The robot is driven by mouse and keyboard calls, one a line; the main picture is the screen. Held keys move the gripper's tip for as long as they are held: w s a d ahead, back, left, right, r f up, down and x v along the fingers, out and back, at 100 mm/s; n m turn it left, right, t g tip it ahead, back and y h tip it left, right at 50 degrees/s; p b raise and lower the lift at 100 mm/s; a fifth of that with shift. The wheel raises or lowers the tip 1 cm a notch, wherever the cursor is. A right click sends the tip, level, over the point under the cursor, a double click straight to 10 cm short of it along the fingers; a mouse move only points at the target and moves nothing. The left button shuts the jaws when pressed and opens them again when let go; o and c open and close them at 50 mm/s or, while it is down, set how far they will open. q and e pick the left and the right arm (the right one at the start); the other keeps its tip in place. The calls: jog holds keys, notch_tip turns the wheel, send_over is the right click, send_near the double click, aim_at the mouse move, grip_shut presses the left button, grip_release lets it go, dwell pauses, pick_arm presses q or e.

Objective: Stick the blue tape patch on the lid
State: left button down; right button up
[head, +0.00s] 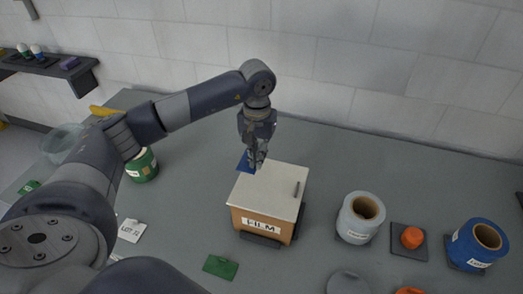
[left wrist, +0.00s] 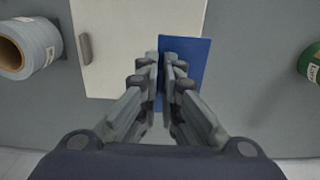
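The blue tape patch (head: 243,164) is a flat blue sheet at the back left corner of the pale lid (head: 270,187), partly past its edge. In the left wrist view the patch (left wrist: 190,62) overlaps the edge of the lid (left wrist: 125,60). I cannot tell whether it touches the lid. The lid tops an orange-brown box (head: 262,224) labelled FILM and has a grey handle. My left gripper (head: 257,166) points down over that corner. Its fingers (left wrist: 164,62) are nearly together at the patch's edge and appear to pinch it. My right gripper is not in view.
A grey roll (head: 355,218), an orange knob on a dark square (head: 411,238) and a blue roll (head: 478,245) stand right of the box. A green roll (head: 142,168) stands left behind my arm. A green card (head: 220,267) lies in front. The table behind the box is clear.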

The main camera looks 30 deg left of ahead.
aim_at(257, 184)
pick_arm(q)
jog(key=shift+s+f, duration=0.4)
jog(key=shift+s, duration=0.2)
jog(key=shift+w+f+b, duration=0.1)
jog(key=shift+f+b, duration=0.55)
jog(key=shift+f, duration=0.25)
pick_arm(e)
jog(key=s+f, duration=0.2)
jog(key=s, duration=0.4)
pick_arm(q)
jog(key=f, duration=0.1)
jog(key=f+b, duration=0.1)
jog(key=shift+w+f, duration=0.2)
jog(key=shift+f, duration=0.15)
jog(key=shift+s+f+b, duration=0.1)
jog(key=shift+f+b, duration=0.7)
jog(key=shift+b, duration=0.3)
jog(key=shift+f+b, duration=0.45)
jog(key=shift+b, duration=0.05)
jog(key=shift+f, duration=0.15)
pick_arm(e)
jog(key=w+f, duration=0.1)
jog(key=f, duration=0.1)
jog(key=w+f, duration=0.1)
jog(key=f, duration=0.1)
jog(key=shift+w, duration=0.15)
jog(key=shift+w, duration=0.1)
